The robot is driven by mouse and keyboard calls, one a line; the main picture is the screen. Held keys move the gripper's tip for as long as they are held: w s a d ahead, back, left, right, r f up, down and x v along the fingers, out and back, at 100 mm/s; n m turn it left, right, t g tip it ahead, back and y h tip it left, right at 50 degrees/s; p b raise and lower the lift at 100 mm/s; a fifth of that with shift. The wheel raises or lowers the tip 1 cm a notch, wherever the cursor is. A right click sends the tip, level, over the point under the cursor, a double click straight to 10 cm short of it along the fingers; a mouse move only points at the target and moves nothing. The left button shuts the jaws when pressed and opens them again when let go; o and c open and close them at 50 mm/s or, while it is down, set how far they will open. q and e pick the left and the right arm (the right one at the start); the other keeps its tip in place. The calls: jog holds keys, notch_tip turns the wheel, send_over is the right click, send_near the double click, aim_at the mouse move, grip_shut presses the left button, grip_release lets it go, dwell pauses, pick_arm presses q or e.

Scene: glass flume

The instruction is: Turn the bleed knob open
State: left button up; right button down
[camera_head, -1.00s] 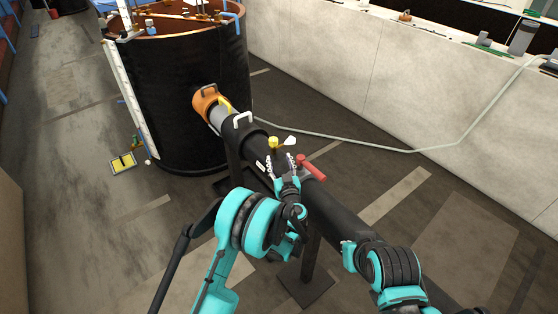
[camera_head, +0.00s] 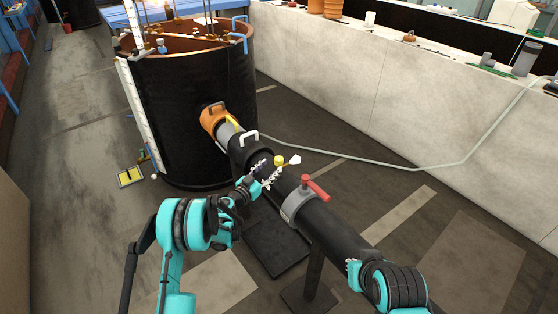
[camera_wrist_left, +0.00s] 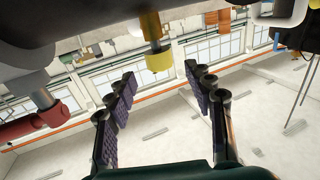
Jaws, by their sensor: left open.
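The yellow knob (camera_head: 279,160) sits on the upper side of the black pipe (camera_head: 345,235), with a small white-ended piece (camera_head: 294,160) close beside it. My left gripper (camera_head: 266,174) is open and empty beside the pipe, just left of and below the knob. In the left wrist view the yellow knob (camera_wrist_left: 158,61) hangs on a brass stem, near the gap between the open fingertips (camera_wrist_left: 160,73). I see no clear contact with it. My right arm shows at the lower right over the pipe, but its gripper does not show.
A red handle (camera_head: 315,188) on a grey collar (camera_head: 297,205) is on the pipe nearer me. A white handle (camera_head: 249,138) and an orange fitting (camera_head: 214,118) are toward the dark tank (camera_head: 195,130). A pale hose (camera_head: 380,164) crosses the floor.

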aim_at(276, 163)
pick_arm(q)
jog(key=b+x, duration=0.1)
jog(key=x, duration=0.4)
jog(key=shift+w+d+f+b, duration=0.15)
jog(key=shift+w+b, duration=0.05)
jog(key=shift+b, duration=0.1)
jog(key=shift+w+d, duration=0.3)
jog(key=shift+w, duration=0.15)
jog(key=shift+c, duration=0.3)
jog(key=c, duration=1.1)
